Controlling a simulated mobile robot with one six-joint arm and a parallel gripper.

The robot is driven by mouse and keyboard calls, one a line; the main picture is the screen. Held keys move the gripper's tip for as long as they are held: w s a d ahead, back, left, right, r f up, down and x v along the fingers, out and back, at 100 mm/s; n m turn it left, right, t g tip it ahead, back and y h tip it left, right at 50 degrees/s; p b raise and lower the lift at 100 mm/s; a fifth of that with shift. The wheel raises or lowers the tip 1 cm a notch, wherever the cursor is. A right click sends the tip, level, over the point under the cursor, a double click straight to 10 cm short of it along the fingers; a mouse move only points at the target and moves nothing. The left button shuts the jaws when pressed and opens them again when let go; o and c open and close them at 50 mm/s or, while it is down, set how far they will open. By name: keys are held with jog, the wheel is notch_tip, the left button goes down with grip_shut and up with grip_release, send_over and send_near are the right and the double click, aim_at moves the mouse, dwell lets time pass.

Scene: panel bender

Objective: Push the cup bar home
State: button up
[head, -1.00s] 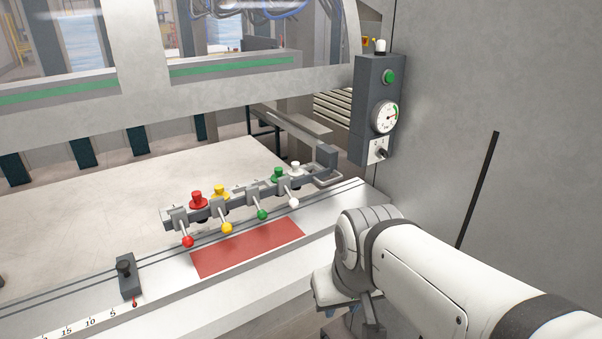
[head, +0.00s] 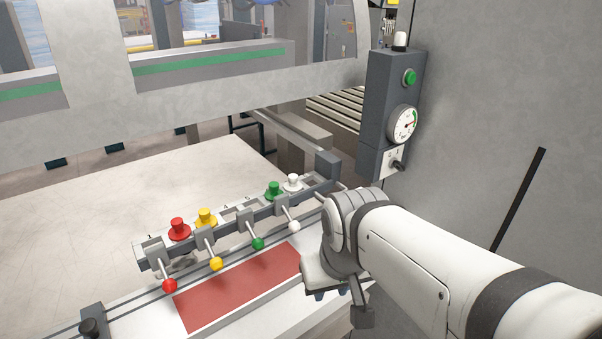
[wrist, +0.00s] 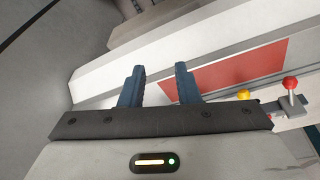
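The cup bar (head: 215,236) is a grey rail on the table's edge strip, with red, yellow, green and white cups behind it and ball-ended levers in matching colours in front. Its red and yellow levers show at the right of the wrist view (wrist: 290,84). A dark end block (head: 327,165) stands at its right end. My gripper is mostly hidden behind my wrist in the head view. In the wrist view my gripper (wrist: 160,74) has two blue fingers spread apart with nothing between them. It is apart from the bar, in front of the table edge.
A red mat (head: 240,287) lies in front of the bar. A dark stop with a knob (head: 91,328) sits at lower left. A control box (head: 388,115) with green button, gauge and switch is on the right, beside a grey wall (head: 490,80). The machine beam (head: 200,95) spans behind.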

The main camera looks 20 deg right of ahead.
jog(key=w+d+f+m+t+h+p, duration=0.1)
jog(key=w+d+m+t, duration=0.25)
jog(key=w+d, duration=0.55)
jog(key=w+d+m+t+h+p, duration=0.15)
jog(key=w+d+m, duration=0.25)
jog(key=w, duration=0.9)
jog(key=w+d+f+m+t+y, duration=0.1)
jog(key=w+f+t+y, duration=0.1)
jog(key=w+d+f+m+t+y+p, duration=0.1)
jog(key=w+f+m+t+y, duration=0.1)
jog(key=w, duration=0.1)
jog(key=w+d+f+m+t+y+p, duration=0.1)
jog(key=w+d+f+m+y, duration=0.1)
jog(key=w+f, duration=0.1)
jog(key=shift+t+y, duration=0.35)
jog(key=shift+t, duration=0.05)
jog(key=shift+s+f+m+t+y, duration=0.3)
jog(key=shift+m+y, duration=0.15)
jog(key=shift+y, duration=0.35)
jog(key=shift+w+a, duration=0.15)
jog(key=shift+w, duration=0.05)
jog(key=p+x, duration=0.2)
jog(key=x, duration=0.5)
jog(key=shift+w+a+f, duration=0.1)
jog(key=shift+w+a, duration=0.05)
jog(key=shift+c, duration=0.6)
